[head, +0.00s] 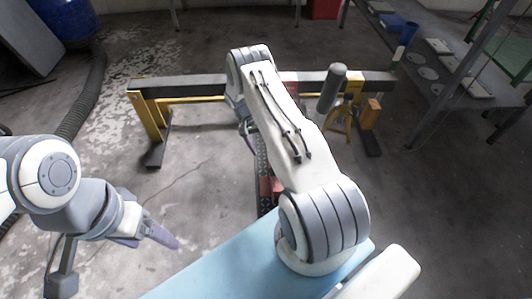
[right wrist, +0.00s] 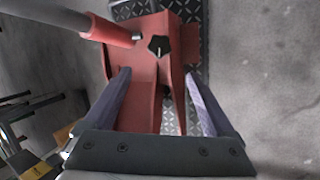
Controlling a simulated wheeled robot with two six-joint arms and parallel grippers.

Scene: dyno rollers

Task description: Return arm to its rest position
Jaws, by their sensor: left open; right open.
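My right arm reaches forward through the middle of the head view, and its gripper (head: 248,138) is mostly hidden behind the arm. In the right wrist view my right gripper (right wrist: 158,73) is open, one purple-grey finger on each side. A red metal part (right wrist: 140,65) with a black knob (right wrist: 158,47) shows beyond and between the fingers. I cannot tell whether the fingers touch it, but nothing is visibly clamped. My left gripper (head: 158,236) is at the lower left of the head view, open and empty above bare floor.
A yellow and dark frame (head: 180,84) spans the floor ahead, with a grey cylinder (head: 331,88) at its right. A dark treaded strip (head: 263,185) runs beneath my right arm. A metal shelf (head: 450,85) stands right, a black hose (head: 88,95) lies left. Floor at left-centre is clear.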

